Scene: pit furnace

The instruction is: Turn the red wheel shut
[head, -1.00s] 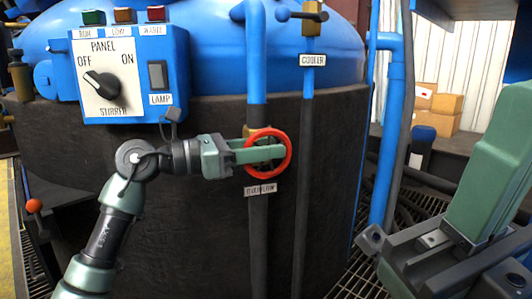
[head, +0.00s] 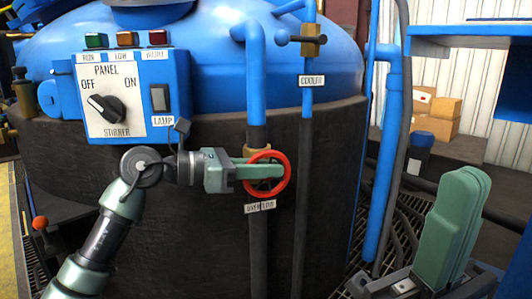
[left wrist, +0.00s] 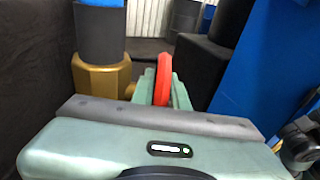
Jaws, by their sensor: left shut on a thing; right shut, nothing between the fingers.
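The red wheel (head: 281,193) is on a brass valve (head: 257,148) low on the blue overflow pipe (head: 256,85), above a label reading OVERFLOW. My left gripper (head: 270,178) reaches in from the left and is shut on the wheel's rim. In the left wrist view the red wheel (left wrist: 163,80) stands edge-on between the green fingers, beside the brass valve body (left wrist: 100,78). My right gripper (head: 448,225) is at the lower right, shut and empty, well apart from the wheel.
A panel (head: 130,92) with a knob and lamps is at the upper left. The cooler pipe (head: 302,170) with a blue-handled valve (head: 312,40) runs just right of the wheel. Cardboard boxes (head: 437,115) stand behind at right. A dark tank wall (head: 200,240) lies behind the wheel.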

